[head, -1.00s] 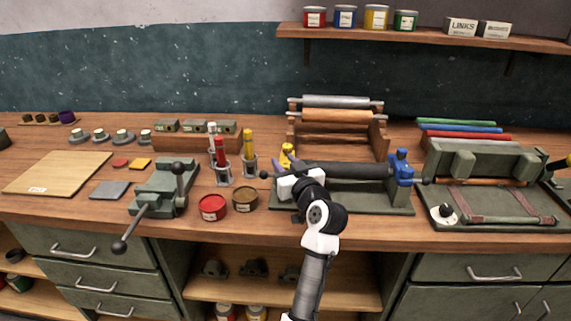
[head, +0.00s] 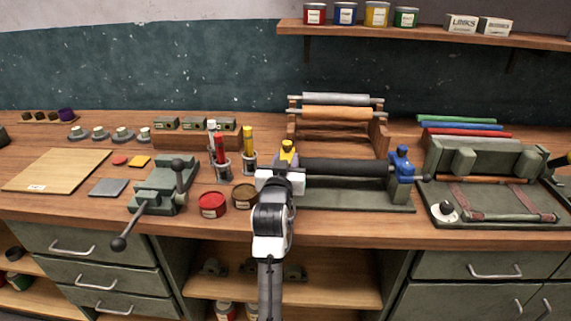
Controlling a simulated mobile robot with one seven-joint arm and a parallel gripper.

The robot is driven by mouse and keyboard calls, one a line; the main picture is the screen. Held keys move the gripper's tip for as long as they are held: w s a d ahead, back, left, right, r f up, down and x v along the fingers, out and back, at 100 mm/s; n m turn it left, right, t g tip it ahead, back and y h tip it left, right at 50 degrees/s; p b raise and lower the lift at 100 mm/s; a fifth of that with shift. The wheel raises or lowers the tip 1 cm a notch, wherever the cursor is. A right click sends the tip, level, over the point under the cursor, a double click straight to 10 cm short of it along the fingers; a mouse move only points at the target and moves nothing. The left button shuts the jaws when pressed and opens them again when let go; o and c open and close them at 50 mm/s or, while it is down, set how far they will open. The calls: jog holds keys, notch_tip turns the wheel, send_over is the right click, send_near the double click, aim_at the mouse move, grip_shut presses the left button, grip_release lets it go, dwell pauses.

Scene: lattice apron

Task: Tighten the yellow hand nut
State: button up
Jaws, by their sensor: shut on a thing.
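The yellow hand nut (head: 289,147) shows at the left end of the black roller (head: 345,167), on a green-grey stand (head: 360,200). The gripper's white body and my arm cover the front of the left support and the nut's lower part. The fingertips are too small to see clearly.
A brown tin (head: 244,194) and red tin (head: 212,205) stand just left of my arm. A vise (head: 163,186) with long handles is farther left. A roller rack (head: 338,138) stands behind, and a green press frame (head: 490,185) to the right.

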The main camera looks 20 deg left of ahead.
jog(key=m+h+b, duration=0.1)
jog(key=h+b, duration=0.1)
jog(key=m+h+b, duration=0.2)
jog(key=h, duration=0.1)
jog(key=m+h+b, duration=0.2)
jog(key=shift+a+f+h+b, duration=0.15)
jog(key=shift+f+h+b, duration=0.15)
jog(key=shift+h, duration=0.1)
jog(key=m+h+b, duration=0.1)
jog(key=h, duration=0.1)
jog(key=m+g+h+b, duration=0.2)
jog(key=h, duration=0.1)
jog(key=shift+r+m+h, duration=0.25)
jog(key=shift+m+h, duration=0.05)
jog(key=shift+m, duration=0.1)
jog(key=shift+g+b, duration=0.3)
jog(key=o, duration=0.9)
jog(key=shift+o, duration=0.2)
jog(key=b+v, duration=0.3)
jog(key=v, duration=1)
jog(key=shift+s, duration=0.35)
jog(key=shift+a, duration=0.15)
